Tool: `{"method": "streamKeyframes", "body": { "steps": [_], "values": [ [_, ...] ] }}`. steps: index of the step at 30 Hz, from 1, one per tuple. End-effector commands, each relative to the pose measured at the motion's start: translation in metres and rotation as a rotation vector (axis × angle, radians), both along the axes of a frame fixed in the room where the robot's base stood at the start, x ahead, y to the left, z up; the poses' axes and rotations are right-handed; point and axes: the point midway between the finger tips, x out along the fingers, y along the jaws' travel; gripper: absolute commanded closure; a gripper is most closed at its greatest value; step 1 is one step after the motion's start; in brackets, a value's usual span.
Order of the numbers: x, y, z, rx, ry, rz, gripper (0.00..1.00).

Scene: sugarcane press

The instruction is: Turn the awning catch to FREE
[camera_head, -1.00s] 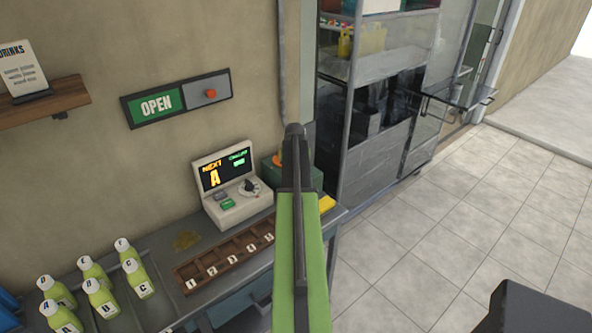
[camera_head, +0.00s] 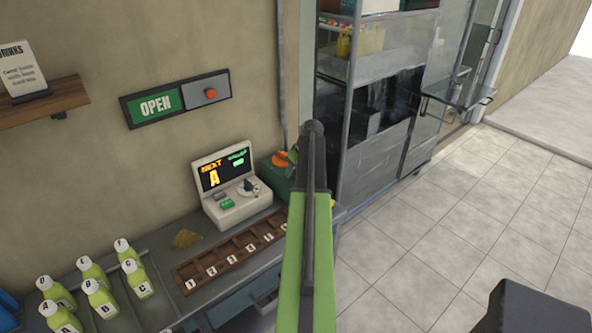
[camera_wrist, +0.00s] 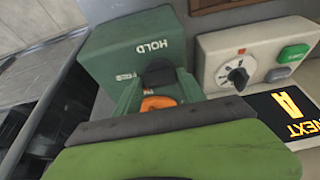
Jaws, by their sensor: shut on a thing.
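The awning catch is a green box (camera_wrist: 105,52) with a white HOLD label in the wrist view. An orange handle (camera_wrist: 157,103) shows low on its face, below a dark rounded part. Other small lettering on the box is mostly covered, so I cannot read the handle's setting. In the head view the box (camera_head: 269,172) stands at the bench's right end, with the orange handle (camera_head: 281,158) on it. My arm hides the box's right side there.
A pale control box (camera_head: 232,190) with a screen and dial stands just left of the catch. A numbered wooden rack (camera_head: 228,256) and several green bottles (camera_head: 93,290) are on the bench. A glass-fronted cabinet (camera_head: 385,110) stands behind right. The tiled floor (camera_head: 430,235) at right is clear.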

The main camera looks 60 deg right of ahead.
Motion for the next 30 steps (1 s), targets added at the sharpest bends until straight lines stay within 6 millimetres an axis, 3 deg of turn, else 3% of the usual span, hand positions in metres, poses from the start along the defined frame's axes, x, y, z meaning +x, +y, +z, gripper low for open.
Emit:
{"method": "streamKeyframes", "body": {
  "steps": [16, 17, 18, 21, 30],
  "values": [
    [-0.0044, -0.0012, -0.0004, 0.001, 0.007, 0.020, 0.93],
    [-0.0043, -0.0012, -0.0005, 0.001, 0.007, 0.020, 0.49],
    [-0.0041, -0.0013, -0.0003, 0.000, 0.006, 0.020, 0.44],
    [-0.0032, -0.0011, -0.0003, 0.000, 0.005, 0.019, 0.31],
    [-0.0022, -0.0011, 0.0006, -0.001, 0.002, 0.019, 0.31]
  ]
}}
